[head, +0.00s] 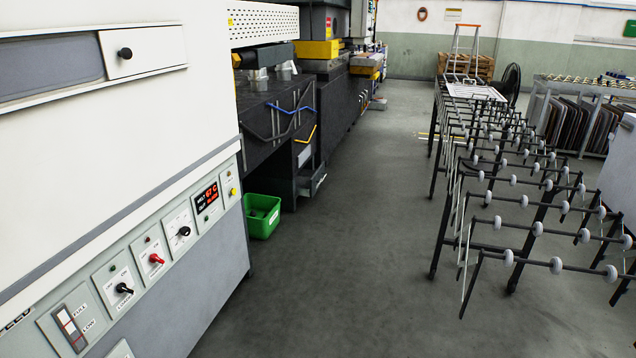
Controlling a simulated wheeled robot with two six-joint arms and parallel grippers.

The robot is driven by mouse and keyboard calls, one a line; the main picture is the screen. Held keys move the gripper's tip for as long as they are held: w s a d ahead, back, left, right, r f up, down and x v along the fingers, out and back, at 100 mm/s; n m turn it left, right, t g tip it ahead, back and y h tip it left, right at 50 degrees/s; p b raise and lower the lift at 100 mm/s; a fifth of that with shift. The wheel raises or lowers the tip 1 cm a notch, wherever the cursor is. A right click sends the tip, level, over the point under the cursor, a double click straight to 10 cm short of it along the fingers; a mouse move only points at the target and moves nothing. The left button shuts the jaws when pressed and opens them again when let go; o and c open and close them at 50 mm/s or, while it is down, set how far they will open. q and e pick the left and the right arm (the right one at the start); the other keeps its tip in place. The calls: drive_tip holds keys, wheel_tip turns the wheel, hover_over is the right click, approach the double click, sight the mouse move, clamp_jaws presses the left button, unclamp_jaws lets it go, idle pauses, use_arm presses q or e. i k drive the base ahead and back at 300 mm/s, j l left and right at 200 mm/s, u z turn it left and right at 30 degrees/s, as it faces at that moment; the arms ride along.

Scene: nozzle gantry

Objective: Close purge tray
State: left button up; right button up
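No part is clearly recognisable as the purge tray. A small grey drawer-like part (318,184) juts out low on the dark machine (345,115) left of centre; I cannot tell whether it is the tray. Neither of my grippers is in view.
A white cabinet (120,140) with a control panel (150,260) fills the left side. A green bin (262,216) stands on the floor beyond it. A roller rack (500,190) lines the right. The grey floor (350,260) between is clear. A stepladder (463,50) stands at the back.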

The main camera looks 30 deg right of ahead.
sight(307, 182)
drive_tip(key=i+l+z, duration=0.4)
drive_tip(key=i, duration=0.35)
drive_tip(key=i+l+z, duration=0.1)
drive_tip(key=i+z, duration=0.3)
drive_tip(key=i, duration=0.4)
drive_tip(key=i+j+z, duration=0.1)
drive_tip(key=i+z, duration=0.35)
drive_tip(key=i, duration=1.2)
drive_tip(key=i+l, duration=0.15)
drive_tip(key=i, duration=0.75)
drive_tip(key=j+u, duration=0.05)
